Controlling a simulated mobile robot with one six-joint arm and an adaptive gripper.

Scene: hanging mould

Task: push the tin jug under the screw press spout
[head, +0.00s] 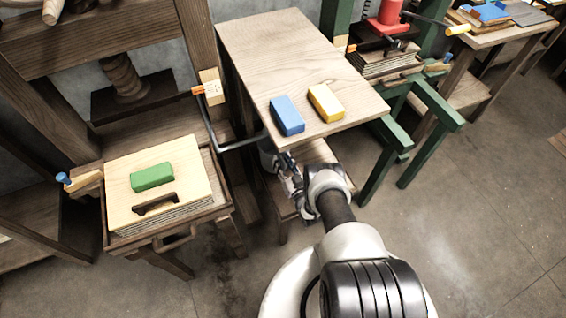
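A grey rounded thing, probably the tin jug (267,146), shows in small part at the left edge of the wooden table, low down; the tabletop hides much of it. A thin grey bent pipe (240,144), possibly the spout, runs from the left wooden frame towards it. The wooden screw press (125,76) stands at the upper left. My gripper (279,165) reaches low beside the table's near left corner, close to the grey thing. I cannot tell whether they touch. Its fingers are too small and partly hidden to read.
The wooden table (285,55) carries a blue block (287,115) and a yellow block (326,103). A low wooden shelf (282,208) lies under my gripper. A stand with a board (125,183) and green block (152,177) is left. Green trestle legs (425,115) stand right. Floor is clear at front right.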

